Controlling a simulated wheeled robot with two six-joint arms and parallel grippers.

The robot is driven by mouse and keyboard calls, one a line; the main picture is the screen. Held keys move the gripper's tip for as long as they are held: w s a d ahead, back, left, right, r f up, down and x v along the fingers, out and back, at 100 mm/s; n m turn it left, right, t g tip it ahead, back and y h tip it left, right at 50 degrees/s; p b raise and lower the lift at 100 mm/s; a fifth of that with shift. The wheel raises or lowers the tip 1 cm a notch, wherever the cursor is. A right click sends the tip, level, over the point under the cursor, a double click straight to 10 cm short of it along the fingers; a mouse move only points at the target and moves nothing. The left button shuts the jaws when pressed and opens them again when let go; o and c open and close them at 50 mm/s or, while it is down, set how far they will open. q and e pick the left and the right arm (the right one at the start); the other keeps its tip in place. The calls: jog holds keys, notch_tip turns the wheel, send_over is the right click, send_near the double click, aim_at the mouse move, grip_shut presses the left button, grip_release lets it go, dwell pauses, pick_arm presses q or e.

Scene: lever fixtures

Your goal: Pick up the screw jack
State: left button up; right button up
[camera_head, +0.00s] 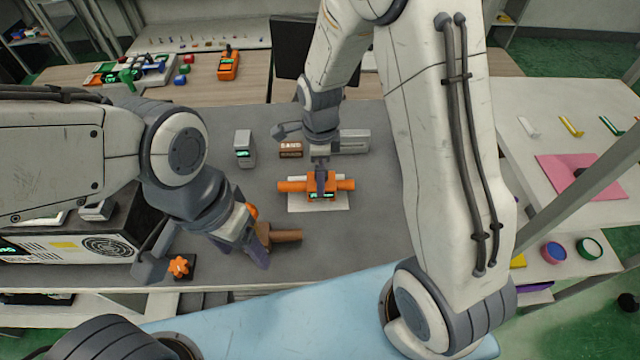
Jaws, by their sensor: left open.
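My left gripper (205,261) is open, its fingers spread low over the grey table (375,225). A brown cylindrical piece (284,236) with an orange part lies just right of its right finger, which partly hides it. A small orange star-shaped knob on a dark base (180,266) is near its left finger. An orange device with a horizontal bar (343,184) lies on a white plate (305,207) in the middle. My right gripper (321,187) is over that device and covers its centre; I cannot tell whether it grips it. Which piece is the screw jack is not clear.
A grey box (244,148), a brown labelled block (290,149) and a grey block (354,141) stand behind the orange device. A black-and-white machine (85,243) is at left. A side table at right holds a pink sheet (582,177). Grey table right of the device is clear.

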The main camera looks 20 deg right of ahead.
jog(key=shift+f, duration=1.8)
jog(key=shift+r, duration=0.1)
grip_shut()
